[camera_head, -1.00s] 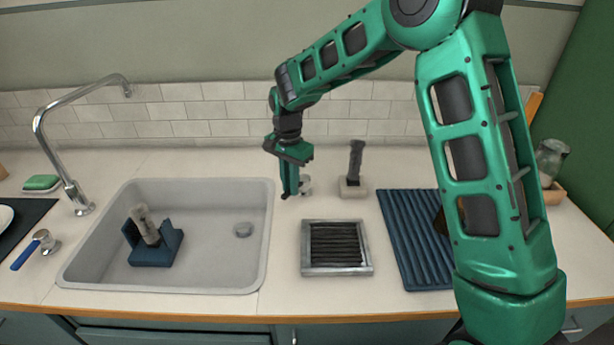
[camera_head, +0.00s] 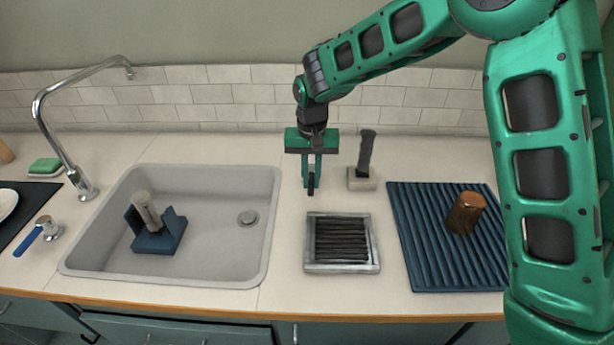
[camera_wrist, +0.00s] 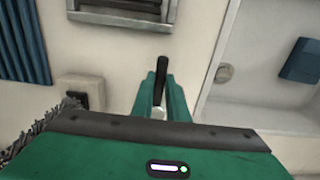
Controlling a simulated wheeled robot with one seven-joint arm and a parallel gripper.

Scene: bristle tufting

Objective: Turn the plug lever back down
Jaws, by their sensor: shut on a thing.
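My gripper (camera_head: 311,186) is on the counter strip just right of the sink, pointing down. In the wrist view its green fingers (camera_wrist: 161,98) are closed about a thin black lever (camera_wrist: 161,74) with a round silver base (camera_wrist: 158,113), which I take to be the plug lever. The lever's black end sticks out past the fingers, toward the framed grate. In the head view the fingers hide most of the lever, so its tilt is hard to tell. The sink's drain (camera_head: 247,218) is at the right of the basin, and its plug state cannot be made out.
A dark upright handle in a pale block (camera_head: 362,181) stands close right of my gripper. A framed bristle grate (camera_head: 312,260) lies in front. The sink (camera_head: 110,262) holds a blue holder (camera_head: 160,243). A ribbed blue mat (camera_head: 430,270) bears a brown block (camera_head: 465,213).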

